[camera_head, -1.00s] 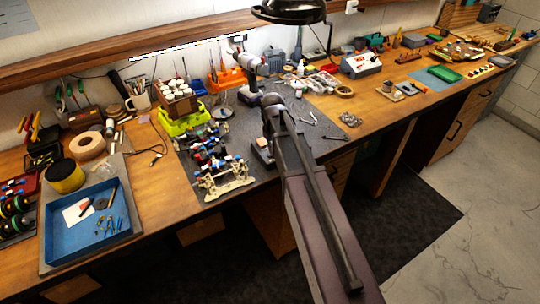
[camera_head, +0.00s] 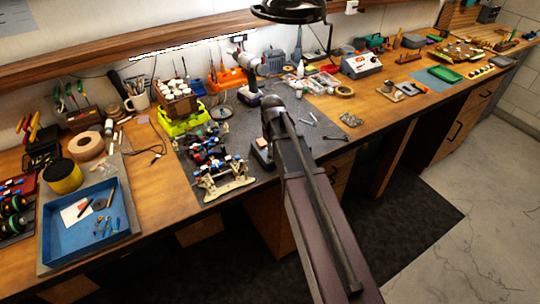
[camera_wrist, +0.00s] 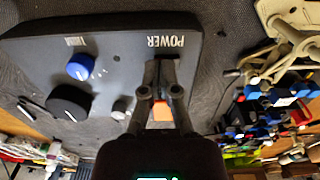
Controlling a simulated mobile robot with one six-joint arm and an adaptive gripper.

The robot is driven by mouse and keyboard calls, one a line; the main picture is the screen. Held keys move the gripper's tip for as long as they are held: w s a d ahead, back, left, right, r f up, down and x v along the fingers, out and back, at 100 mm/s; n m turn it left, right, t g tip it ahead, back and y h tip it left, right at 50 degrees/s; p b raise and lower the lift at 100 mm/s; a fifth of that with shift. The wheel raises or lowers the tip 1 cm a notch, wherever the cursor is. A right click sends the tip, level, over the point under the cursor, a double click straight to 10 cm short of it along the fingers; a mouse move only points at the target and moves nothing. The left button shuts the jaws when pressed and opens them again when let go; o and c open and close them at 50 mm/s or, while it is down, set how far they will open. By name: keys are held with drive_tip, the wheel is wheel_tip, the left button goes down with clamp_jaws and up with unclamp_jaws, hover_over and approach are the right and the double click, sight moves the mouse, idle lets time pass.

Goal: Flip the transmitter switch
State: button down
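The transmitter (camera_wrist: 105,65) is a dark box with a blue knob (camera_wrist: 80,67), a larger black knob (camera_wrist: 70,103) and a small silver knob or toggle (camera_wrist: 123,108). The word POWER on it appears upside down. An orange-red part, likely the switch (camera_wrist: 162,113), shows between my finger links. My gripper (camera_wrist: 160,65) is over the POWER end, its two dark fingertips together with nothing visible between them. I cannot tell whether they touch the box. In the head view, the transmitter (camera_head: 262,158) is mostly hidden by my arm, and my gripper is hidden too.
A car chassis (camera_head: 222,180) stands close left of the transmitter on the dark mat. A drill (camera_head: 249,75) stands behind. A blue tray (camera_head: 85,240) is at the left. Small tools lie to the right, with some bare mat (camera_head: 310,145) around them.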

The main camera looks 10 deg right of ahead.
idle(0.3)
drive_tip(key=shift+r+p, duration=3.45)
drive_tip(key=shift+p, duration=0.05)
drive_tip(key=s+m, duration=0.3)
drive_tip(key=s, duration=1.3)
drive_tip(key=shift+f+m, duration=0.2)
drive_tip(key=shift+m, duration=0.1)
drive_tip(key=shift+w, duration=0.1)
drive_tip(key=w+r+m+p, duration=0.3)
drive_tip(key=w+m, duration=0.4)
drive_tip(key=w, duration=0.1)
drive_tip(key=w+a+r+m+p, duration=0.1)
drive_tip(key=w+r+m+p, duration=0.3)
drive_tip(key=w+m, duration=0.3)
drive_tip(key=shift+w+r+m, duration=0.3)
drive_tip(key=shift+w+m, duration=0.05)
drive_tip(key=shift+m, duration=0.05)
